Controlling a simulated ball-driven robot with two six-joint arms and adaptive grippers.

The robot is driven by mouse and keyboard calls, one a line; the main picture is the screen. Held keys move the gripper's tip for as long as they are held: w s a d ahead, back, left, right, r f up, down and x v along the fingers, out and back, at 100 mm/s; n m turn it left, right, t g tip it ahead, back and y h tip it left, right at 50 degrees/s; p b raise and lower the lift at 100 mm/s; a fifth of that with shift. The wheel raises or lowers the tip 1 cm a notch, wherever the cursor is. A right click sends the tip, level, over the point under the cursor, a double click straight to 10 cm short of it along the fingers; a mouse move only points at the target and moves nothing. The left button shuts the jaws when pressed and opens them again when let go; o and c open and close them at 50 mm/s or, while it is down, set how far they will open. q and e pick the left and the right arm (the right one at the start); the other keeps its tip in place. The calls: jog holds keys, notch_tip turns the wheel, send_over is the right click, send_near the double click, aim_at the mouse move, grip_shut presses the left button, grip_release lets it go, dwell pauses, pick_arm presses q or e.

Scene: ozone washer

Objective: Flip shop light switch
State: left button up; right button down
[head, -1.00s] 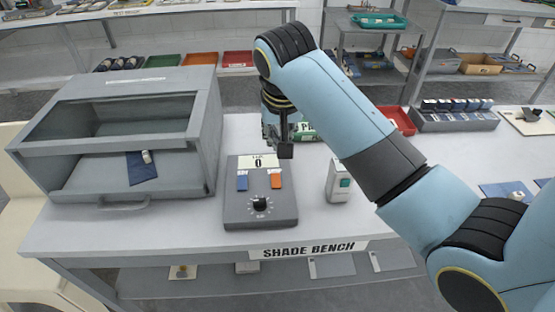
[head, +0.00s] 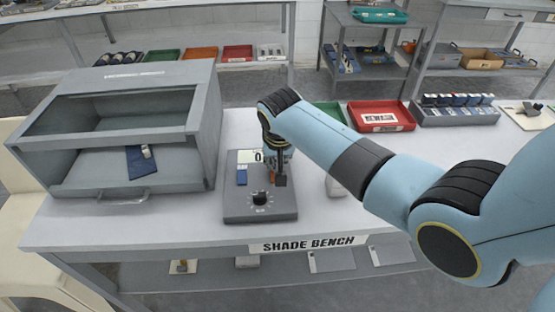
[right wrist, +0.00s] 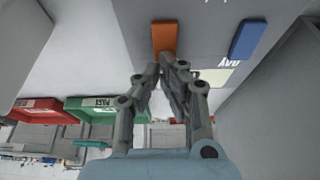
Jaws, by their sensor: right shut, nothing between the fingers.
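A grey control box (head: 235,208) on the bench carries a blue rocker switch (head: 242,175), an orange switch (right wrist: 164,36), a black knob (head: 260,197) and a display reading 0 (head: 257,156). In the head view my right gripper (head: 279,181) is over the box's right side and mostly hides the orange switch. In the right wrist view the gripper (right wrist: 168,60) is shut and empty, its tips at the orange switch's near end; I cannot tell whether they touch. The blue switch (right wrist: 248,39) is beside it, near lettering reading DAY. My left gripper is not in view.
A grey viewing booth (head: 205,150) stands left of the control box, with a blue cloth (head: 138,165) inside. A small white box (head: 334,187) on the right is partly behind my arm. Red (head: 381,118) and green (head: 329,113) trays sit farther back.

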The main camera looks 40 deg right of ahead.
dwell(0.3)
jog(key=shift+w+d+f+g+y, duration=0.15)
jog(key=shift+w+f+g+y, duration=0.15)
jog(key=shift+f+g, duration=0.15)
jog(key=shift+f+g+y, duration=0.15)
jog(key=shift+g+y, duration=0.15)
jog(key=shift+g, duration=0.25)
jog(key=shift+d+f+p, duration=0.1)
jog(key=shift+p, duration=0.3)
jog(key=shift+f, duration=0.1)
